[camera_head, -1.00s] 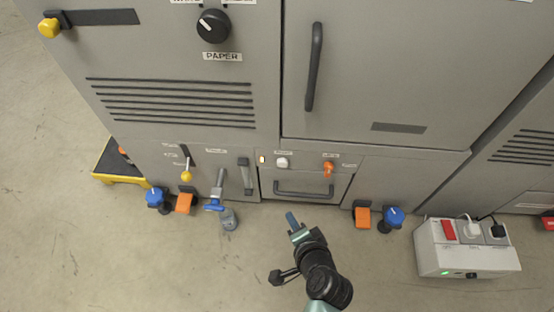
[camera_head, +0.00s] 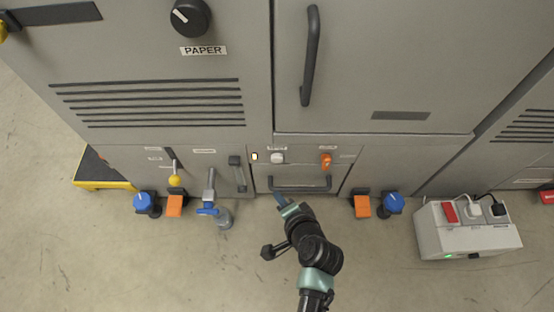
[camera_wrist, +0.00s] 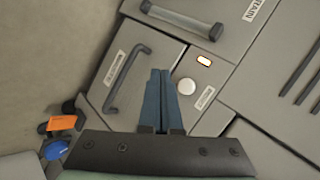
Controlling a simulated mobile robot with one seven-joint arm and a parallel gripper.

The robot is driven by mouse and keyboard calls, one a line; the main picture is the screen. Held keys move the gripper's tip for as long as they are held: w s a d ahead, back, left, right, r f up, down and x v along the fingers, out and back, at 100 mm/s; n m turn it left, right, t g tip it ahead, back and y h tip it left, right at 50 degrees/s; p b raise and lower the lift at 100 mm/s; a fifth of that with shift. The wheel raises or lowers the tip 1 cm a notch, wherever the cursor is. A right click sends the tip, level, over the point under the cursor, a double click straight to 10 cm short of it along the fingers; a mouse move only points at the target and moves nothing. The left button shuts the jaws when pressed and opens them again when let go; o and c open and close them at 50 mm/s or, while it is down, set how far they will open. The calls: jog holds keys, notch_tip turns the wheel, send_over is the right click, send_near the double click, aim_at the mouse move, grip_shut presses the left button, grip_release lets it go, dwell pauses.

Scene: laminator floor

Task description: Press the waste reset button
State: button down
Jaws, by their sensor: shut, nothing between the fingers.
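A white round button (camera_head: 277,157) sits on the low panel above a drawer handle, with a small label above it too small to read. It also shows in the wrist view (camera_wrist: 187,86), just right of my fingertips. My gripper (camera_head: 280,197) is shut and empty, in front of the drawer and lower in the picture than the button. In the wrist view its blue fingers (camera_wrist: 159,75) are together, pointing toward the panel. They look apart from the button; the exact gap cannot be told.
The drawer handle (camera_head: 300,188) juts out below. Blue valves (camera_head: 393,203), orange pedals (camera_head: 362,206) and a grey power box (camera_head: 467,232) stand low along the machine.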

aim_at(277, 158)
jog(key=w+b, duration=0.2)
jog(key=w, duration=0.5)
jog(key=shift+w, duration=0.2)
dwell(1.9)
jog(key=shift+w, duration=0.3)
jog(key=shift+w, duration=0.5)
dwell(0.8)
jog(key=shift+s+p, duration=0.5)
jog(key=shift+s, duration=0.45)
